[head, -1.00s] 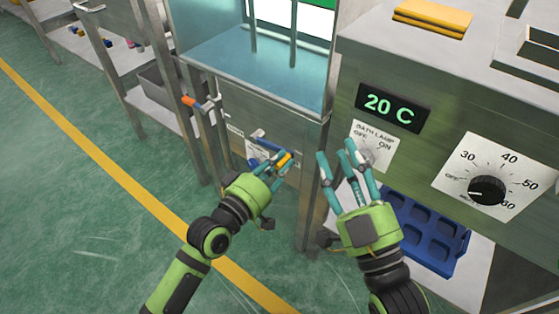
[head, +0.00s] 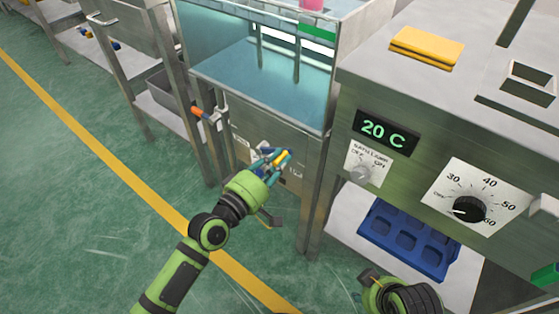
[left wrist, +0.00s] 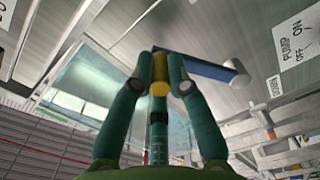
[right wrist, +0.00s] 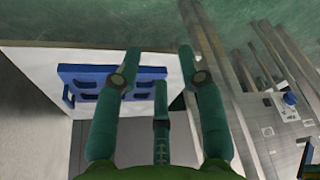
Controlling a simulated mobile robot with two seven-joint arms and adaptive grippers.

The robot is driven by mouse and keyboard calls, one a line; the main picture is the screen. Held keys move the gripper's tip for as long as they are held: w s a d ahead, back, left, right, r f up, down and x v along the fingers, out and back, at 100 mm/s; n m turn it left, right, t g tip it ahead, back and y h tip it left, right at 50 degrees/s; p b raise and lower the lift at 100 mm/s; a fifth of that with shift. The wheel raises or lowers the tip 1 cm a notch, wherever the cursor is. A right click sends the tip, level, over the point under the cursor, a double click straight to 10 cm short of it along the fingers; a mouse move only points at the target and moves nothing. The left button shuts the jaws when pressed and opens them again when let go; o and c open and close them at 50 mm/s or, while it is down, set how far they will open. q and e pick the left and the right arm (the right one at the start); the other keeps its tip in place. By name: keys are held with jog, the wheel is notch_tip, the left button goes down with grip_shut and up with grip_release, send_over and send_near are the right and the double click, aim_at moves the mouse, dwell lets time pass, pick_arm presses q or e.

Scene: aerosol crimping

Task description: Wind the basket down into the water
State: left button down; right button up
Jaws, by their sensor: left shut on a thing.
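The glass tank (head: 200,83) holds teal water (head: 262,88). Thin upright rods (head: 297,62) stand in it; I cannot make out the basket itself. A crank with a blue arm and yellow knob (head: 283,157) is on the tank's steel front. In the left wrist view the yellow knob (left wrist: 160,74) sits between my fingers, with the blue arm (left wrist: 205,68) running right to its hub. My left gripper (head: 277,157) is shut on this knob. My right gripper (right wrist: 160,60) is open and empty, low in front of the cabinet.
A blue tray (head: 408,240) lies on the shelf below. An orange-ended lever (head: 197,112) is left of the crank. The floor at left is clear.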

pick_arm(q)
jog(key=w+a+r+n+p, duration=0.2)
jog(key=w+a+n, duration=0.35)
jog(key=n, duration=0.35)
jog(key=w+a+r+n+p, duration=0.1)
jog(key=w+a+n+p, duration=0.25)
jog(key=a+n, duration=0.5)
notch_tip(320, 180, down, 9)
jog(key=w+a+n+b, duration=0.1)
jog(key=w+n+b, duration=0.1)
jog(key=n, duration=1)
jog(key=shift+w+a, duration=0.15)
jog(key=shift+a, duration=0.2)
pick_arm(e)
notch_tip(320, 180, down, 10)
jog(key=s+g, duration=0.1)
jog(key=shift+f, duration=0.1)
